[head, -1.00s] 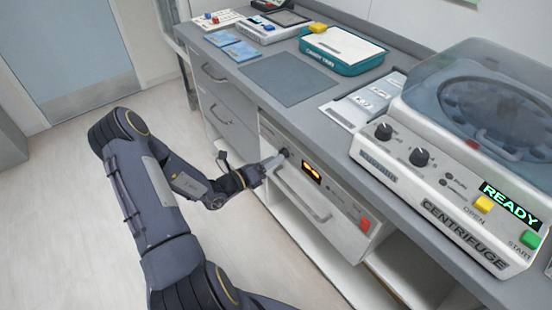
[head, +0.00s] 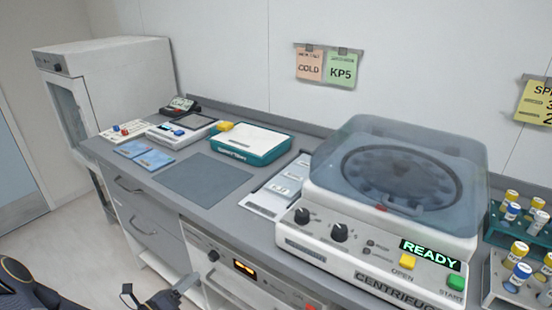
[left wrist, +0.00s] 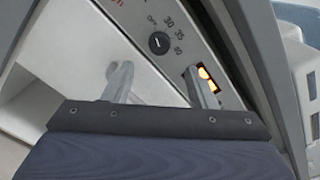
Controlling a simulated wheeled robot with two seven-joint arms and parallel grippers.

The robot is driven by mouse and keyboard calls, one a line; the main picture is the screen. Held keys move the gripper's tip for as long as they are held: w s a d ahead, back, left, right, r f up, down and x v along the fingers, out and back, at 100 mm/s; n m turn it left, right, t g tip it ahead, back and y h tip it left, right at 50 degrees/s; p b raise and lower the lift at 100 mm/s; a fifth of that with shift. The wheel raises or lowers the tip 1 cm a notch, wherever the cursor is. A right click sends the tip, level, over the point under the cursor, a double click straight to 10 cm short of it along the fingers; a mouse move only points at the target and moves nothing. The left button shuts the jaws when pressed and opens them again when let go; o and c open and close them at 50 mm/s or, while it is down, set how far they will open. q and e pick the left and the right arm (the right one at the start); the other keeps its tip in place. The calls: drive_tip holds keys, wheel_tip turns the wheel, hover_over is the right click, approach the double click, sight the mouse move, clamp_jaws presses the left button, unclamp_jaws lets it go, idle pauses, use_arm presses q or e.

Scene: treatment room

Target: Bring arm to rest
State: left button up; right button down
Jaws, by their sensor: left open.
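My left gripper (head: 158,288) shows at the lower edge of the head view, in front of the white appliance (head: 222,262) built in under the counter. Part of my left arm (head: 30,290) is cut off at the lower left. In the left wrist view, the two fingers of the left gripper (left wrist: 158,76) stand apart with nothing between them. Beyond them is the appliance's panel with a black dial (left wrist: 158,43) and a lit orange display (left wrist: 204,74). I cannot tell whether a finger touches the panel. My right gripper is not in view.
The grey counter (head: 228,214) holds a centrifuge (head: 345,255) reading READY, a teal-rimmed tray (head: 250,145), a dark mat (head: 203,180) and tube racks (head: 495,285) at right. A white cabinet (head: 120,70) stands at the back left. Open floor (head: 60,235) lies left of the counter.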

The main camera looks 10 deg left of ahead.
use_arm(q)
drive_tip(key=s+d+r+m+g+h+p, duration=0.2)
drive_tip(key=s+d+r+m+g+h, duration=0.15)
drive_tip(key=d+r+m+g, duration=0.45)
drive_tip(key=s+d+r+m+g+h+p, duration=0.25)
drive_tip(key=s+d+r+m+g, duration=0.2)
drive_tip(key=d+r+m, duration=0.75)
drive_tip(key=s+a+r+m+y+p, duration=0.2)
drive_tip(key=s+m, duration=0.4)
drive_tip(key=m, duration=0.3)
drive_tip(key=s+a+r+m+t+y+p, duration=0.1)
drive_tip(key=s+r+m+y, duration=0.4)
drive_tip(key=m, duration=0.5)
drive_tip(key=shift+s+a+y+p, duration=0.7)
drive_tip(key=shift+s+a+y, duration=0.4)
drive_tip(key=shift+s+a, duration=0.15)
drive_tip(key=shift+r+t, duration=0.1)
drive_tip(key=shift+t, duration=0.15)
